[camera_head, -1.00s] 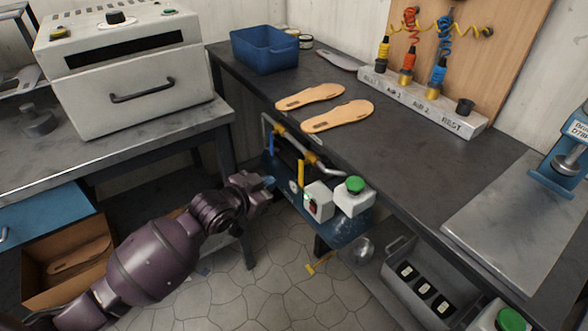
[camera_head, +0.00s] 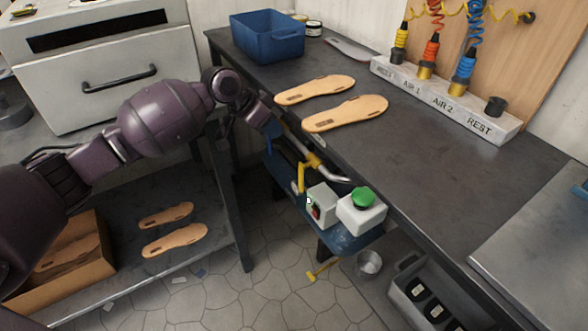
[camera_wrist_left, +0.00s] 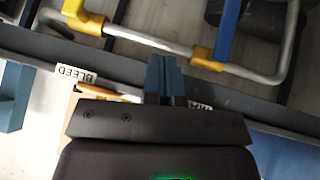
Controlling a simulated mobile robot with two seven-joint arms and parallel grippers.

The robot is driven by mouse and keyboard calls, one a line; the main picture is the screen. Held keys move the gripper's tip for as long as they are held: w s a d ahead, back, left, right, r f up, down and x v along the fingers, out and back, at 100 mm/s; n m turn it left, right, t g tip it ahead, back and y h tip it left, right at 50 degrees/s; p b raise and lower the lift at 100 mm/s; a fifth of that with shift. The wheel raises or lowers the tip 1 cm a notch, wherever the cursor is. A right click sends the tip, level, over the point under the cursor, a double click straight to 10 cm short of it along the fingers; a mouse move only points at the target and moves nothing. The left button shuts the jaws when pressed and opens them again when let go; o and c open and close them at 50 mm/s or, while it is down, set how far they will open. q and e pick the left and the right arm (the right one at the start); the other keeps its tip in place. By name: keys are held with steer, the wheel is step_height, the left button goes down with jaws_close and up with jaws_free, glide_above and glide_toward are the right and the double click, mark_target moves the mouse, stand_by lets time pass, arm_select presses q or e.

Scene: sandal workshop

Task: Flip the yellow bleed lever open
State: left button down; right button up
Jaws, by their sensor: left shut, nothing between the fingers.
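The yellow bleed lever (camera_head: 302,178) hangs down from the yellow fitting on the metal pipe under the bench edge. In the left wrist view its yellow fitting (camera_wrist_left: 87,18) is at the upper left, above the BLEED label (camera_wrist_left: 75,76); most of the lever is cut off. A blue lever (camera_wrist_left: 228,28) hangs from the other yellow fitting; it also shows in the head view (camera_head: 274,152). My left gripper (camera_head: 268,124) is at the bench edge, left of the yellow lever and apart from it. Its blue fingers (camera_wrist_left: 163,78) are shut and empty. My right gripper is not in view.
The dark bench (camera_head: 430,180) overhangs the pipe. A box with a green button (camera_head: 363,199) and a switch box (camera_head: 321,205) stand right of the lever. Insoles (camera_head: 345,113) and a blue bin (camera_head: 267,37) are on the bench. Floor below is mostly open.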

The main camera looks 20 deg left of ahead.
arm_select(q)
steer(key=s+g, duration=0.1)
steer(key=s+f+g, duration=0.1)
steer(key=s+g, duration=0.1)
steer(key=s+m+g+h, duration=0.1)
steer(key=shift+s+f, duration=0.15)
steer(key=shift+f, duration=0.1)
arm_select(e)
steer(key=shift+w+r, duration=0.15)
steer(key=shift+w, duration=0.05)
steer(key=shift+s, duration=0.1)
arm_select(q)
steer(key=b+x, duration=0.2)
steer(key=x, duration=0.8)
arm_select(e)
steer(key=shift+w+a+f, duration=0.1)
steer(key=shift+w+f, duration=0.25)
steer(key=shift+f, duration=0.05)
arm_select(q)
steer(key=shift+s+d, duration=0.1)
steer(key=shift+d, duration=0.05)
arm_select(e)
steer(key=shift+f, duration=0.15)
